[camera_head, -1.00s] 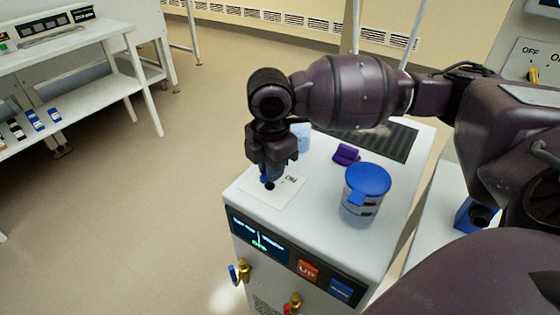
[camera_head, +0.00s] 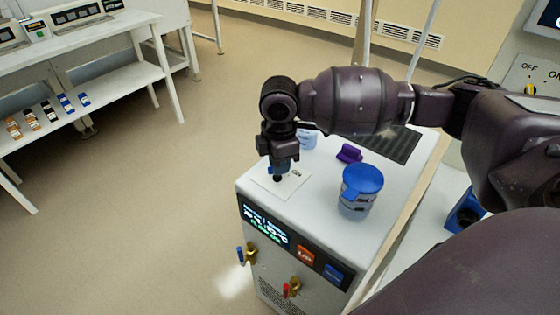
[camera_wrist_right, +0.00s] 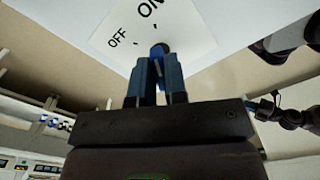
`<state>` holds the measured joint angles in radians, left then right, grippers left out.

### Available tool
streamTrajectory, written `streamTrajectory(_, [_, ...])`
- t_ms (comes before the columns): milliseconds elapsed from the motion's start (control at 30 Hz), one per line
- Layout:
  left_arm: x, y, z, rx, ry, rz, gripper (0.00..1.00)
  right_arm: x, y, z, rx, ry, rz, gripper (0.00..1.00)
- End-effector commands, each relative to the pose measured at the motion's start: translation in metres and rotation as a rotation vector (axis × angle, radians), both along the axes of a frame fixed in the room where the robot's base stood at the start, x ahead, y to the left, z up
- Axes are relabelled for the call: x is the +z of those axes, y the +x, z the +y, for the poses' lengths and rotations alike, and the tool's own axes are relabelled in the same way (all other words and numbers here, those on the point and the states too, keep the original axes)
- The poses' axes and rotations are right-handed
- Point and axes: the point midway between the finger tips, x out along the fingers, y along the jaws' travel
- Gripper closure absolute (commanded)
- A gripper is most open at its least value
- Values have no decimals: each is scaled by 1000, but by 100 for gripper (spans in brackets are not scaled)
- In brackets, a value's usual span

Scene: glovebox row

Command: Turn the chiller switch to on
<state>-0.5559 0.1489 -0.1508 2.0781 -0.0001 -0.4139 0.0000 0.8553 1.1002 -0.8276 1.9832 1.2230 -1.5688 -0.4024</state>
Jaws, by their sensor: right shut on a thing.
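The chiller (camera_head: 330,205) is a white box with a dark front panel. Its lit display (camera_head: 264,225) shows large pale characters and green text. OFF and ON are printed on the plate in the right wrist view. My right gripper (camera_head: 279,174) points down over the plate; in the right wrist view its blue fingers (camera_wrist_right: 157,76) are closed on the knob. The fingers partly hide the knob, so its exact pointing is unclear. My left gripper is not in view.
A blue-lidded jar (camera_head: 358,190) and a purple object (camera_head: 349,153) stand on the chiller's top, right of my gripper. Blue-handled (camera_head: 246,254) and red-handled (camera_head: 290,289) valves stick out at the front. A white bench (camera_head: 80,50) stands at the left, with open floor between.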

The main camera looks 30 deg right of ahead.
Motion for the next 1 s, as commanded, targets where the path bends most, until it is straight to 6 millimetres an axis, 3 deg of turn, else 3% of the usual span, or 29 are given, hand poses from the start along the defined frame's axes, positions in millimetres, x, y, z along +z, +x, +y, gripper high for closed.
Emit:
streamTrajectory(33, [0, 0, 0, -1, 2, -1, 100, -1, -1, 0, -3, 1, 3, 100])
streamTrajectory(67, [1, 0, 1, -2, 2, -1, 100, -1, -1, 0, -3, 1, 3, 84])
streamTrajectory(200, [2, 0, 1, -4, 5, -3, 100, -1, -1, 0, -2, 0, 2, 63])
streamTrajectory(567, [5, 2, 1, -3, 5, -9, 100, 5, 0, 0, 0, 0, -1, 62])
streamTrajectory(1000, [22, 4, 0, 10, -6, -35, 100, 78, 0, 0, 0, 0, -5, 62])
